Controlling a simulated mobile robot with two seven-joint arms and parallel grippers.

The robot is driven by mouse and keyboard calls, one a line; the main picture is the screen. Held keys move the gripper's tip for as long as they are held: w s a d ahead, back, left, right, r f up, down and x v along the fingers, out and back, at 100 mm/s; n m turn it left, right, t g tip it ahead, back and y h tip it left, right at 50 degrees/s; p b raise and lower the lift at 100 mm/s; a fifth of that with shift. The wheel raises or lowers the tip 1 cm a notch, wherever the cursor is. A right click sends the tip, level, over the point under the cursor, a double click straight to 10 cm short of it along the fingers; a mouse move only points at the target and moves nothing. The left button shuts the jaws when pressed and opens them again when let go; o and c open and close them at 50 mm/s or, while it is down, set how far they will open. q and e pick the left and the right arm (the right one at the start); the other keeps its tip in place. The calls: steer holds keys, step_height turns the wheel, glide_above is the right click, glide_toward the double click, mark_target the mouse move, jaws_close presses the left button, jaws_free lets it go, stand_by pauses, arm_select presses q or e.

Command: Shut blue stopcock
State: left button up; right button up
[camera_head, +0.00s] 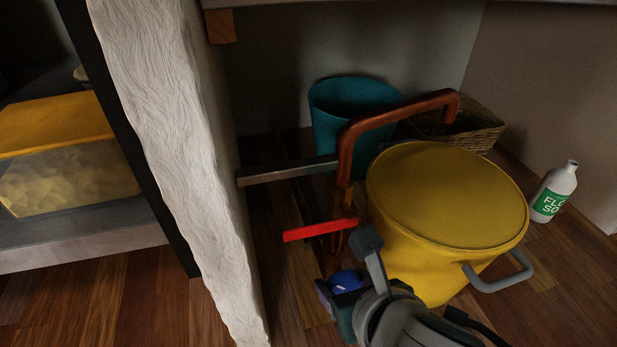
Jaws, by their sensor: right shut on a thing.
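The blue stopcock (346,281) shows as a small rounded blue part low in the head view, below a red lever (320,229). My right gripper (345,270) comes in from the bottom right, with its fingers on either side of the blue part, and is shut on it. The fingers and wrist hide much of the stopcock, so how far it is turned cannot be told. My left gripper is not in view.
A copper pipe (400,112) bends above the stopcocks. A yellow lidded bin (447,195) stands close right of my gripper. Behind are a teal bucket (330,128) and a wicker basket (485,137). A white bottle (556,186) stands right. A rough white wall (170,130) closes the left.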

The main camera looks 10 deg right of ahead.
steer(key=shift+c, duration=0.3)
steer(key=shift+d+r+m+y+p, duration=0.15)
steer(key=shift+m+y+p, duration=0.15)
steer(key=shift+y+p, duration=0.3)
steer(key=shift+m+y+p, duration=0.3)
steer(key=shift+y, duration=0.2)
steer(key=shift+f+m+y, duration=0.25)
steer(key=shift+m+y, duration=0.25)
steer(key=shift+y, duration=0.4)
steer(key=shift+m+y+b, duration=0.5)
steer(key=shift+y+b, duration=0.3)
steer(key=shift+b, duration=0.1)
steer(key=o, duration=1.3)
